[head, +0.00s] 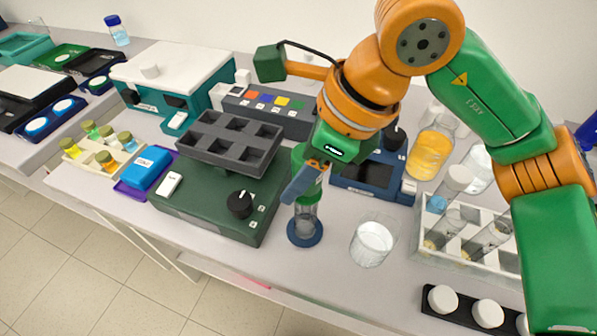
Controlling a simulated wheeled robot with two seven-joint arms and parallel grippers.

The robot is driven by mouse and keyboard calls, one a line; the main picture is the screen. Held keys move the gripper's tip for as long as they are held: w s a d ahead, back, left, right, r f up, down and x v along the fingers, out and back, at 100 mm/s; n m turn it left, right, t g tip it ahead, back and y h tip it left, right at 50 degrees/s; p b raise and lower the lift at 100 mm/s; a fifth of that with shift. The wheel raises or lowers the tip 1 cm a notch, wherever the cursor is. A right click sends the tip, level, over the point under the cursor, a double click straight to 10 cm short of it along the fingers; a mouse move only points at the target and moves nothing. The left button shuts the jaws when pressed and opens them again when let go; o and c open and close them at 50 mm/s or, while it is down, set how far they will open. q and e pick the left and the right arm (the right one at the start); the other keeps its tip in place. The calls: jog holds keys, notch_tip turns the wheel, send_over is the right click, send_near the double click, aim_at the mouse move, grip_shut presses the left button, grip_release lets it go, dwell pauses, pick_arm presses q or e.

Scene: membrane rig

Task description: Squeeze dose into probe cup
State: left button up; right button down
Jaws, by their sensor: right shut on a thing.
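My right gripper (306,180) comes down from the upper right, pointing at the bench. It is shut on a green thing (314,190), mostly hidden behind the blue-grey finger, so its full shape cannot be told. Directly below stands a clear cylindrical vessel (304,222) on a round dark-blue base (305,239), upright on the bench, probably the probe cup. The green thing overlaps the top of this vessel in the picture; I cannot tell whether they touch. No dose is visible. My left gripper is not in view.
A dark green device with a grey compartment tray (230,143) stands to the left. A glass beaker (373,242) is close on the right. A white rack with tubes (470,236), a black holder with white caps (470,311) and a yellow-filled bottle (430,153) stand further right.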

aim_at(300, 151)
notch_tip(300, 151, up, 9)
jog(key=p, duration=0.6)
jog(key=shift+f, duration=0.3)
jog(key=shift+d, duration=0.1)
